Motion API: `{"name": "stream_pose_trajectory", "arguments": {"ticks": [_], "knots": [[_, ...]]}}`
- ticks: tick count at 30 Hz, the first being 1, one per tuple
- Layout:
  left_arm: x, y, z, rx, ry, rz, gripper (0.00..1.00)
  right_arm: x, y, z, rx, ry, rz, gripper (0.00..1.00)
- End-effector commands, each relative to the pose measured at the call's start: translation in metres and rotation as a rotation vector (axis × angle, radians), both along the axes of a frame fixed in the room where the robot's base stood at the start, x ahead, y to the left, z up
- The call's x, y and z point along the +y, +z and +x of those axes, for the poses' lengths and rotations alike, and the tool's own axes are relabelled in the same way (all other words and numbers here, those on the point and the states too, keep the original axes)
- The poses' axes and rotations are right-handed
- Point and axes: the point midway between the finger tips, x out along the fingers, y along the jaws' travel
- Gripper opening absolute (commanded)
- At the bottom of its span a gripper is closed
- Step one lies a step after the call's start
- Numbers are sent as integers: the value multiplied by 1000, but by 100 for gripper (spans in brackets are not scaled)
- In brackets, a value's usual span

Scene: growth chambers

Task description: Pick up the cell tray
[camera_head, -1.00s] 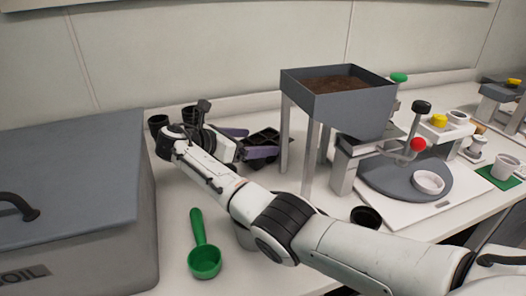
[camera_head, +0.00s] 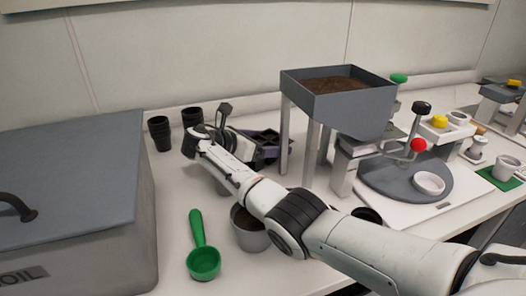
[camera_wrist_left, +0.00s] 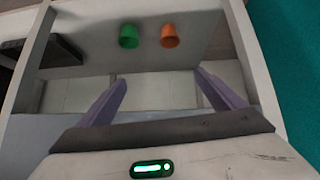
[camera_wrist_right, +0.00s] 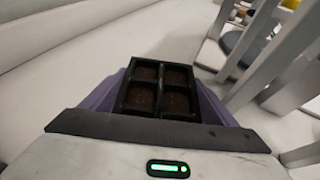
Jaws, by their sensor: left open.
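The cell tray (camera_head: 268,139) is a small black tray with soil-filled cells, lying on the bench left of the hopper stand. In the right wrist view, the tray (camera_wrist_right: 122,101) sits between my right gripper's purple fingers, filling most of the gap. My right gripper (camera_head: 254,148) is spread wide around the tray; I cannot tell whether the fingers touch its sides. In the head view the wrist hides part of the fingers. My left gripper (camera_wrist_left: 161,84) is open and empty in the left wrist view, and is out of the head view.
A grey hopper (camera_head: 345,110) on legs stands close right of the tray. Black pots (camera_head: 159,134) stand behind my right wrist. A soil-filled grey pot (camera_head: 250,238) and a green scoop (camera_head: 203,262) are in front. A grey soil bin (camera_head: 75,250) fills the left.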

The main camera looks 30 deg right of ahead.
Motion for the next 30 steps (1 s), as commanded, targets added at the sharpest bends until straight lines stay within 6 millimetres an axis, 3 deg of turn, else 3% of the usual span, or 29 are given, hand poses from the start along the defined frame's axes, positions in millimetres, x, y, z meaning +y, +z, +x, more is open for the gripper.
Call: {"name": "stream_pose_trajectory", "arguments": {"ticks": [8,14,20,30], "knots": [[0,1,0,-1,0,0,89,1,3,1,-3,1,-2,51],[0,5,1,-3,1,-1,89,0,17,1,-6,0,-1,51],[1,9,0,-3,5,-2,89,0,50,1,-7,1,-2,51],[5,11,-1,-1,12,0,89,0,123,1,-7,0,-2,51]]}}
